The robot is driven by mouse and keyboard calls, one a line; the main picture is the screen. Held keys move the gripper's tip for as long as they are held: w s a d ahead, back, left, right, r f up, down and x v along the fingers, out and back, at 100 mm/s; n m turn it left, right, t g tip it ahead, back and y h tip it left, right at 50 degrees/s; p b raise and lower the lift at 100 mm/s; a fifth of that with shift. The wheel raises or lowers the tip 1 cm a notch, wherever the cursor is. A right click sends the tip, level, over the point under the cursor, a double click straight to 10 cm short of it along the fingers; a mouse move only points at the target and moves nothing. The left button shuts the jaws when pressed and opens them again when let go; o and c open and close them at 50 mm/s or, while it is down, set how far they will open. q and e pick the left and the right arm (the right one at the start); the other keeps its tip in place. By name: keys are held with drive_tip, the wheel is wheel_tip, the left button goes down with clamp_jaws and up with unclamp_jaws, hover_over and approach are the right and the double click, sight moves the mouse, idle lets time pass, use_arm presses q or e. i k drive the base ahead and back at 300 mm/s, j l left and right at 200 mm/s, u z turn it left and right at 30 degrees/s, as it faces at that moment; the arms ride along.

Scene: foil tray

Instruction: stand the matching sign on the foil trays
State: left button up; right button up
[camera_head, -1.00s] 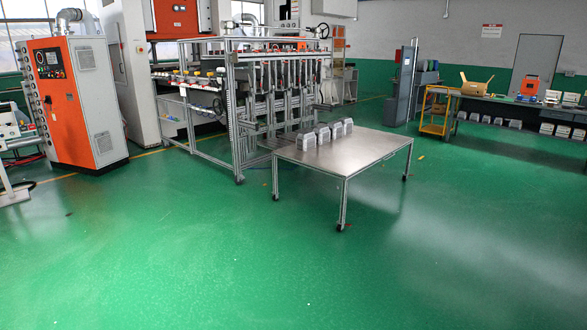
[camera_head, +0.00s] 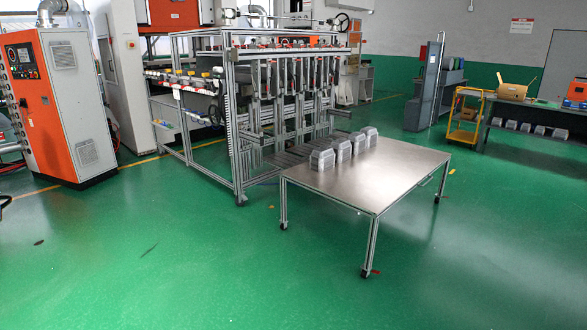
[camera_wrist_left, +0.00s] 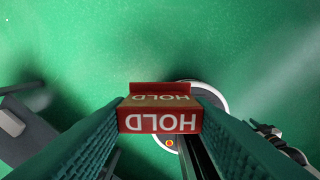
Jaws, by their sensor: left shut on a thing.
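Several silver foil trays (camera_head: 338,148) stand in a row along the back left edge of the metal table (camera_head: 400,178) in the head view. In the left wrist view, my left gripper (camera_wrist_left: 160,112) is shut on a red sign (camera_wrist_left: 160,121) that reads HOLD, upside down in this view. The sign is held clear of the floor, between the two ridged fingers. Neither gripper shows in the head view, and the right gripper is in no view.
A metal-framed machine (camera_head: 270,110) stands directly behind and left of the table. An orange and white cabinet (camera_head: 60,105) is at the left. A yellow cart (camera_head: 466,116) and a workbench (camera_head: 530,122) are at the back right. The green floor (camera_head: 200,265) in front is open.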

sight(323, 149)
drive_tip(key=i, duration=2.95)
drive_tip(key=i+j+z, duration=0.2)
drive_tip(key=i+z, duration=0.3)
drive_tip(key=i, duration=0.25)
drive_tip(key=i+j+z, duration=0.5)
drive_tip(key=i, duration=0.2)
drive_tip(key=i+j+z, duration=1)
drive_tip(key=j, duration=0.6)
